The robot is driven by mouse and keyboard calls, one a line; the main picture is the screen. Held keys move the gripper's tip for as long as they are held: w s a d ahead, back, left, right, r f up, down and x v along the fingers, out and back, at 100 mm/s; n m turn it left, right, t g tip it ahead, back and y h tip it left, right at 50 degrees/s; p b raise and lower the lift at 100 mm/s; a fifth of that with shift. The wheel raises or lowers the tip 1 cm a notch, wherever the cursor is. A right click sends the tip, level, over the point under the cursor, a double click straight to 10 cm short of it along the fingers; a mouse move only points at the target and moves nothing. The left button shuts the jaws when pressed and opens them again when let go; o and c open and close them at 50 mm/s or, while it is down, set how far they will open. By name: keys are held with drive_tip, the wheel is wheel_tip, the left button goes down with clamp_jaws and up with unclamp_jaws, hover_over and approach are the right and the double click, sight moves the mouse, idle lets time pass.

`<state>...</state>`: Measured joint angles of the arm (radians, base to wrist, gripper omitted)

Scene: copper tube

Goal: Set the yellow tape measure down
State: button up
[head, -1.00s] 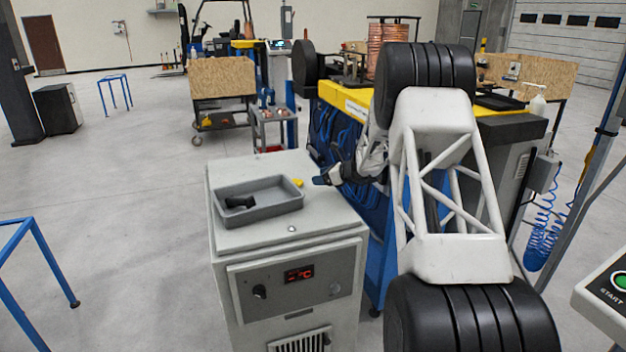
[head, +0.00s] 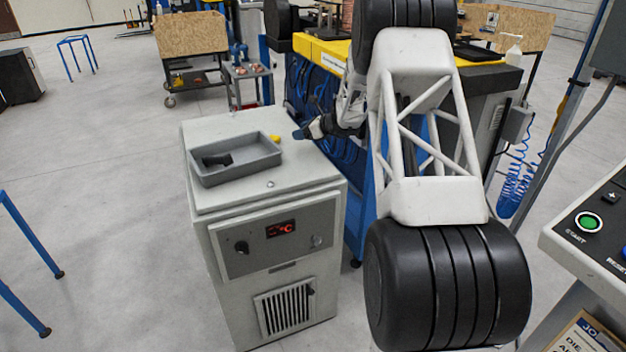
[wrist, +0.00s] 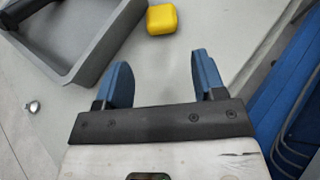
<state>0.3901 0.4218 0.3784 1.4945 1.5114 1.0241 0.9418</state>
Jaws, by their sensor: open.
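The yellow tape measure (wrist: 162,19) rests on the grey cabinet top, just outside the tray's corner, in the wrist view. In the head view the tape measure (head: 275,138) is a small yellow spot right of the tray. My gripper (wrist: 162,75) is open, with two blue fingers and nothing between them. The tape measure is ahead of the fingertips and apart from them. In the head view my gripper (head: 299,134) is at the cabinet's right edge, just right of the tape measure.
A grey tray (head: 235,174) on the cabinet (head: 204,205) holds a black object (head: 217,160). A small round metal knob (wrist: 32,107) sits on the cabinet top. Blue hoses and a yellow-topped machine (head: 322,48) stand close on the right.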

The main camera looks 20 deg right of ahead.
drive_tip(key=s+a+r+n+g+h, duration=0.1)
drive_tip(key=s+a+r+n+g, duration=0.1)
drive_tip(key=s+a+r+n, duration=0.6)
drive_tip(key=s+a+r+n+g+h, duration=0.1)
drive_tip(key=s+a+r+g, duration=0.3)
drive_tip(key=s, duration=0.8)
drive_tip(key=s+a+r+n+h, duration=0.1)
drive_tip(key=s+a+r+n, duration=0.4)
drive_tip(key=s+a, duration=0.45)
drive_tip(key=s+f+n+h, duration=0.1)
drive_tip(key=s+n+h, duration=0.2)
drive_tip(key=s, duration=1.5)
drive_tip(key=s+a+f+n+g+h, duration=0.1)
drive_tip(key=s+n+h, duration=0.2)
drive_tip(key=s+n, duration=0.6)
drive_tip(key=s, duration=1)
drive_tip(key=shift+a+n+h, duration=0.15)
drive_tip(key=shift+n+h, duration=0.25)
drive_tip(key=shift+o, duration=0.2)
drive_tip(key=shift+r, duration=0.1)
